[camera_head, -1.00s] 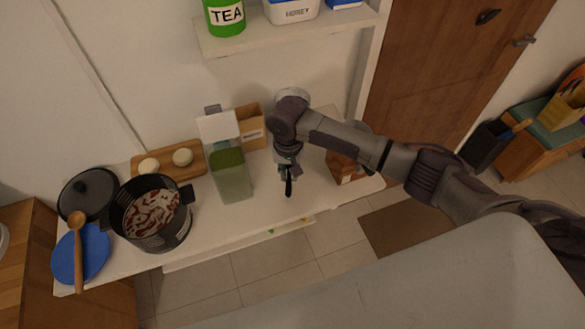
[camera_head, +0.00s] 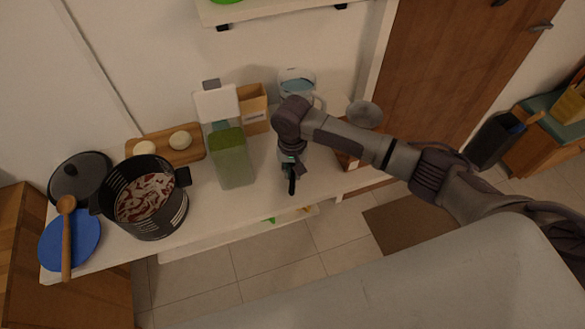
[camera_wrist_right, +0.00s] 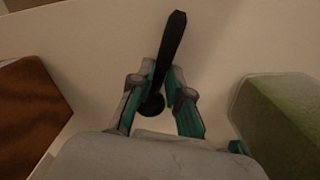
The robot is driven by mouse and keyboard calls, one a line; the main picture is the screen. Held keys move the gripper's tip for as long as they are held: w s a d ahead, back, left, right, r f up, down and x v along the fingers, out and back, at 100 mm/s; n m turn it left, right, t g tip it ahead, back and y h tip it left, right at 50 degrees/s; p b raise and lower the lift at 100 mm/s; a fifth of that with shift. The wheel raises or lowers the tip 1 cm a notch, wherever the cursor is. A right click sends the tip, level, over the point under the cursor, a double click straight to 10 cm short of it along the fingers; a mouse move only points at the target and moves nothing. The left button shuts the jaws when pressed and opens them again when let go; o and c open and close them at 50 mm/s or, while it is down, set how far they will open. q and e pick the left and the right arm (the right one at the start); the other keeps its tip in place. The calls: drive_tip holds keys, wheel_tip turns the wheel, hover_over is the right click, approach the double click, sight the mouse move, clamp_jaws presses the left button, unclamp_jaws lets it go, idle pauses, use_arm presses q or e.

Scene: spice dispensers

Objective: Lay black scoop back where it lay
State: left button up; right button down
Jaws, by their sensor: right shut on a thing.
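The black scoop (camera_head: 292,184) is held by my right gripper (camera_head: 292,166) over the white counter (camera_head: 215,205), to the right of the green-filled dispenser. In the right wrist view the scoop's dark handle (camera_wrist_right: 170,48) points away from me, with a rounded dark end between the fingertips of the gripper (camera_wrist_right: 158,92). The gripper is shut on it. Whether the scoop touches the counter cannot be told. My left gripper is not in view.
The green-filled dispenser (camera_head: 232,158) stands close left of my gripper; it also shows in the right wrist view (camera_wrist_right: 275,125). A brown box (camera_head: 347,160) is to the right. A dark pot (camera_head: 150,205), blue plate (camera_head: 70,245) and board (camera_head: 190,152) are further left.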

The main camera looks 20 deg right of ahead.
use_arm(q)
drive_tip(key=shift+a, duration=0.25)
use_arm(e)
drive_tip(key=shift+f, duration=0.1)
drive_tip(key=shift+f, duration=0.35)
drive_tip(key=c, duration=1)
unclamp_jaws()
drive_tip(key=shift+c, duration=0.2)
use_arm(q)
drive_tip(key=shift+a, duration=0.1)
